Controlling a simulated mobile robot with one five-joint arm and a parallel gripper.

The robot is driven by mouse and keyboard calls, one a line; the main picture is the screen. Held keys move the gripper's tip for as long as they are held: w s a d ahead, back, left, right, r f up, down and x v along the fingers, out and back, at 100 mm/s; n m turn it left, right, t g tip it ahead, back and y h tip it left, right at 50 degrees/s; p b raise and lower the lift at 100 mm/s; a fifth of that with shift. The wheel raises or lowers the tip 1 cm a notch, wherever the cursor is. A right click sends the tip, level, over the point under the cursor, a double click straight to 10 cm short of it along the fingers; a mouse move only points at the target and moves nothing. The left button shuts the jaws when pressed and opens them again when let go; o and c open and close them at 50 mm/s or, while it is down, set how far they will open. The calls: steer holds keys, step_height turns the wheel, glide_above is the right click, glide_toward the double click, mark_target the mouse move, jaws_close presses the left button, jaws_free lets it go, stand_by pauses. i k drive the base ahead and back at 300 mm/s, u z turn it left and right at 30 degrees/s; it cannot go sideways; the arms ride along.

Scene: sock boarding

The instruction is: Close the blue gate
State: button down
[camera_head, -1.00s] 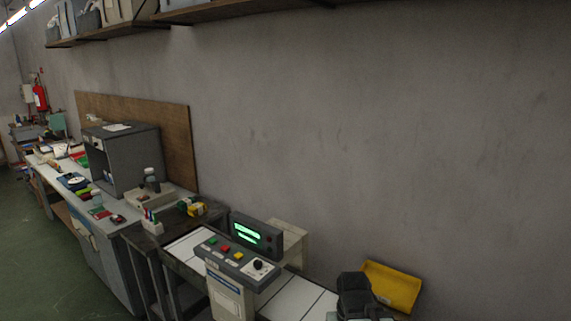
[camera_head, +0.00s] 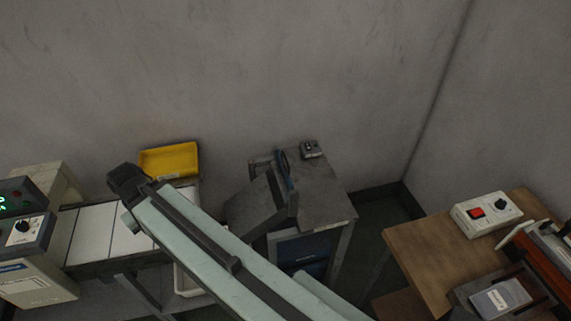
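A narrow blue piece (camera_head: 284,169), which may be the blue gate, stands upright at the back of a dark grey sloped chute (camera_head: 252,208) on a small grey metal stand (camera_head: 325,203). A dark blue panel (camera_head: 304,252) also shows on the stand's front, below its top. I cannot tell which of the two is the gate, nor whether it is open. My pale green arm crosses the lower middle of the picture and partly hides the chute's front and the stand. My gripper's fingertips do not show.
A small grey box (camera_head: 311,149) sits on the stand's back corner. A yellow tray (camera_head: 169,160) and a white-panelled conveyor (camera_head: 90,236) lie left. A control console (camera_head: 28,255) stands at far left. A wooden table (camera_head: 425,250) with a switch box (camera_head: 485,213) stands right, across a floor gap.

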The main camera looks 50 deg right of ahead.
mark_target(286, 172)
steer(key=u, duration=1.15)
steer(key=i, duration=0.35)
steer(key=z, duration=0.65)
